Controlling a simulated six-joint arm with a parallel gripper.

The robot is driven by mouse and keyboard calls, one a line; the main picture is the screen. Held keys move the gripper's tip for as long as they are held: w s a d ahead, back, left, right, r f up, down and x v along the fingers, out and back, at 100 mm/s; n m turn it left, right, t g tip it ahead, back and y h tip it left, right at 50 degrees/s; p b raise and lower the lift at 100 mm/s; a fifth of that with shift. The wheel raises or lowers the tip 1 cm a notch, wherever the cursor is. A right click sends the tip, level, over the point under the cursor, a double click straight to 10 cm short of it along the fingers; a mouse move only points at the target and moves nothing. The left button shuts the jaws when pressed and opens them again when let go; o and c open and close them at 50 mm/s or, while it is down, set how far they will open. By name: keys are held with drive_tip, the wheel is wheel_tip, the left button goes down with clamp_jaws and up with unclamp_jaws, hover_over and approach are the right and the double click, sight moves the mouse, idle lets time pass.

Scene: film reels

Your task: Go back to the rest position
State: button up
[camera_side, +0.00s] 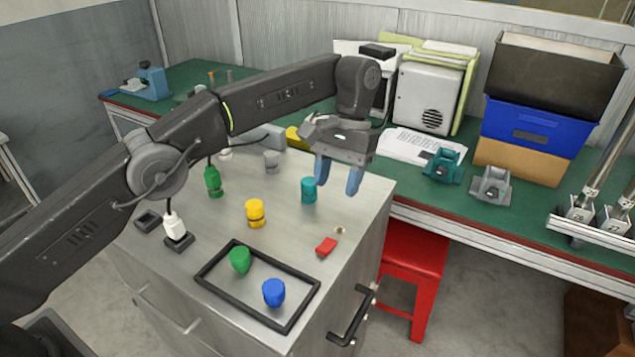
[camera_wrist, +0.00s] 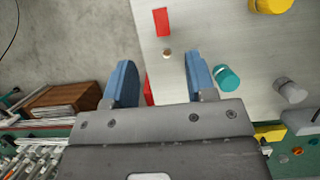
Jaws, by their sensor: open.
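My gripper (camera_side: 338,175) hangs from the arm above the back right part of the metal cabinet top (camera_side: 285,225). Its two blue fingers are apart with nothing between them in the side view. In the wrist view my gripper (camera_wrist: 156,84) also shows spread fingers. A teal cylinder (camera_side: 308,190) stands on the cabinet top, left of the fingers in the side view. It appears just right of the right finger in the wrist view (camera_wrist: 228,78). A red block (camera_side: 326,247) lies near the right edge of the top.
A black-rimmed tray (camera_side: 215,281) holds a green piece (camera_side: 240,260) and a blue piece (camera_side: 274,292). A yellow piece (camera_side: 255,212), a green bottle-like piece (camera_side: 213,181) and a grey piece (camera_side: 271,161) stand nearby. A red stool (camera_side: 413,265) is beside the cabinet.

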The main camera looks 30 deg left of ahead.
drive_tip(key=s+a+r+t, duration=0.5)
drive_tip(key=s+a+r, duration=0.4)
drive_tip(key=a+r, duration=0.45)
drive_tip(key=s+a+f+t, duration=0.2)
drive_tip(key=s+a+f, duration=0.2)
drive_tip(key=s, duration=0.6)
drive_tip(key=s+a+f+t, duration=0.2)
drive_tip(key=s+a+f, duration=0.2)
drive_tip(key=s, duration=0.6)
drive_tip(key=shift+t, duration=0.4)
